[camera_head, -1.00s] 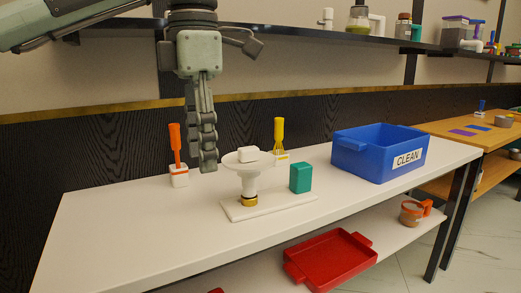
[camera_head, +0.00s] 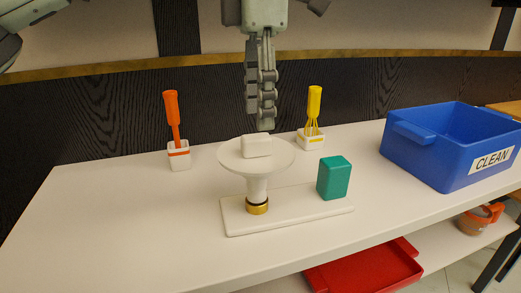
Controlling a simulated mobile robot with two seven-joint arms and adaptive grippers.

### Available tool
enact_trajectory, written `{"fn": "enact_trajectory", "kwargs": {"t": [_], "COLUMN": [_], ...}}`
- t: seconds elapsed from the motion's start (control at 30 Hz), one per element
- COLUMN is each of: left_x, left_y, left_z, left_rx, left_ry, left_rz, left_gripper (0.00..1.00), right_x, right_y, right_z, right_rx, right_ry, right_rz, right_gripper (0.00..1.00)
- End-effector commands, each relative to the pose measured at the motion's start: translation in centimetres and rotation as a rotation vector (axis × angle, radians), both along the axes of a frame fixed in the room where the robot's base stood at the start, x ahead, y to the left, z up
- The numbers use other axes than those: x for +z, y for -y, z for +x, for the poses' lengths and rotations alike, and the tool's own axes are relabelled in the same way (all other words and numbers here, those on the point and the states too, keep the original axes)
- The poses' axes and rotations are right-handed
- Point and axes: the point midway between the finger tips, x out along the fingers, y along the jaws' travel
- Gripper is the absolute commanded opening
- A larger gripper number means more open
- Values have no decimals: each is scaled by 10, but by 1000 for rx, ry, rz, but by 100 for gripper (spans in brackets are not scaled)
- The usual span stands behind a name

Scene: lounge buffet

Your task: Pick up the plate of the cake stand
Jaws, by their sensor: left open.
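The cake stand stands on the white table. Its round white plate (camera_head: 232,158) sits on a white stem (camera_head: 257,190) with a gold ring at the foot, on a flat white base (camera_head: 290,212). A small white block (camera_head: 257,146) lies on the plate. My left gripper (camera_head: 265,128) points down, open and empty, just above and behind the block as seen in the head view. Its fingers overlap in this view, so the gap between them is hard to see. My right gripper is not in view.
A teal block (camera_head: 334,178) stands on the base, right of the stem. An orange-handled tool (camera_head: 172,118) and a yellow whisk (camera_head: 314,105) stand in white holders behind. A blue CLEAN bin (camera_head: 430,152) is at right, a red tray (camera_head: 365,272) below. The table's left is clear.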

Motion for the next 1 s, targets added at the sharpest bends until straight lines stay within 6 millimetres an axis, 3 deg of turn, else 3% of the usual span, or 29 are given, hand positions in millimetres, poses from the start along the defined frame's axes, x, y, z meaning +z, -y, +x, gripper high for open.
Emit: {"fn": "enact_trajectory", "kwargs": {"t": [0.4, 0.67, 1.0], "left_x": [-51, -57, -57], "left_y": [-5, -4, -4], "left_z": [2, 2, 2], "left_rx": [0, 1, 0], "left_ry": [-2, 0, -1], "left_rz": [0, -1, 0], "left_gripper": [50, 50, 10], "right_x": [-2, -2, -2], "right_y": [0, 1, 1], "right_z": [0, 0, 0], "right_rx": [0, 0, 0], "right_ry": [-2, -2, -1], "right_rz": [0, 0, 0], "right_gripper": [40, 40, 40]}}
